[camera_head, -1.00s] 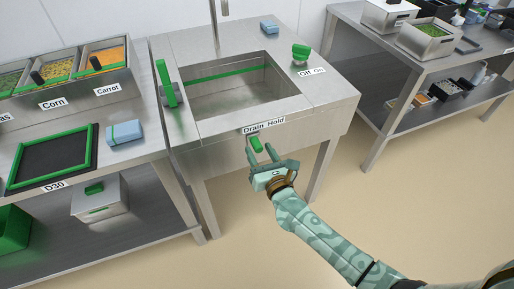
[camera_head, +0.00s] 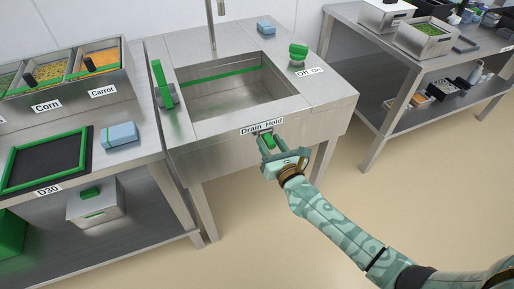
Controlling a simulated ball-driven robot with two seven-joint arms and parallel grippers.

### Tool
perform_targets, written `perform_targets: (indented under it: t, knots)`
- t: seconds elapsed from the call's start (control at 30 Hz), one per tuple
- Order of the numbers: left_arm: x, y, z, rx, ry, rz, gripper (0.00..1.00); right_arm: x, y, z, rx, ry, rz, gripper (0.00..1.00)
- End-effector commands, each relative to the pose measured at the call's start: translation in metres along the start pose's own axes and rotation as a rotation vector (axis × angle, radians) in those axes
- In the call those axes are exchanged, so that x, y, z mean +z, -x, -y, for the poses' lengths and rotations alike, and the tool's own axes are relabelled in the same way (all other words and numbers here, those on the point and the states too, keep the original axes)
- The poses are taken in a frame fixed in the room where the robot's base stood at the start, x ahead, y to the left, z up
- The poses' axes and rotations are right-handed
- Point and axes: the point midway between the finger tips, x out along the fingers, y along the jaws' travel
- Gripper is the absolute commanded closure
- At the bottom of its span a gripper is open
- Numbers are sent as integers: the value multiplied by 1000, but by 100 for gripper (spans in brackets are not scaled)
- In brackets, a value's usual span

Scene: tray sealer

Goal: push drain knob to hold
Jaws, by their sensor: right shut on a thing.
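The drain knob (camera_head: 270,141) is a small green piece on the sink's front panel, just under the "Drain Hold" label (camera_head: 261,127). My right gripper (camera_head: 268,142) is at the front of the sink, with its fingers on both sides of the knob, shut on it. The fingers partly hide the knob and its mount. The metal sink (camera_head: 193,127) has an empty-looking basin with a green strip along its back wall. My left gripper is not in view.
A green lever (camera_head: 159,82) stands at the basin's left. A green tap knob (camera_head: 298,51) sits by the "Off On" label. A blue sponge-like block (camera_head: 122,136) lies on the left counter. The floor right of the sink is clear.

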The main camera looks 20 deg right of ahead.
Motion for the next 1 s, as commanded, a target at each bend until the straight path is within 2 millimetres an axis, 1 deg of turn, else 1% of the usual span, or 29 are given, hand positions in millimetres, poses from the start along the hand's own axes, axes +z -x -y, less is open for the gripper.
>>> perform_targets:
  t: [0.03, 0.13, 0.27, 0.47, 0.5, 0.77, 0.83, 0.93, 1.0]
  knots:
    - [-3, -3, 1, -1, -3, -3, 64, -2, 0, 12, -4, -3, -2, 100]
    - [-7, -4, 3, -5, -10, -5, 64, 1, 0, 24, -2, -6, -2, 100]
    - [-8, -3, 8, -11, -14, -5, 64, 4, 0, 29, -3, -10, -1, 100]
    - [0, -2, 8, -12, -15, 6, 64, 4, 0, 30, -5, -11, 0, 100]
    - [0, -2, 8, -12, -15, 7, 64, 4, 0, 30, -6, -11, 0, 55]
    - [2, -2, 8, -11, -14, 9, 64, 4, 1, 30, -4, -7, 0, 55]
    - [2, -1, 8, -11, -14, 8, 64, 5, 4, 30, -4, -6, 0, 55]
    - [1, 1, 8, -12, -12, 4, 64, 5, 17, 30, -3, -4, -1, 55]
    - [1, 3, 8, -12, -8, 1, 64, 6, 32, 29, -2, -5, -2, 55]
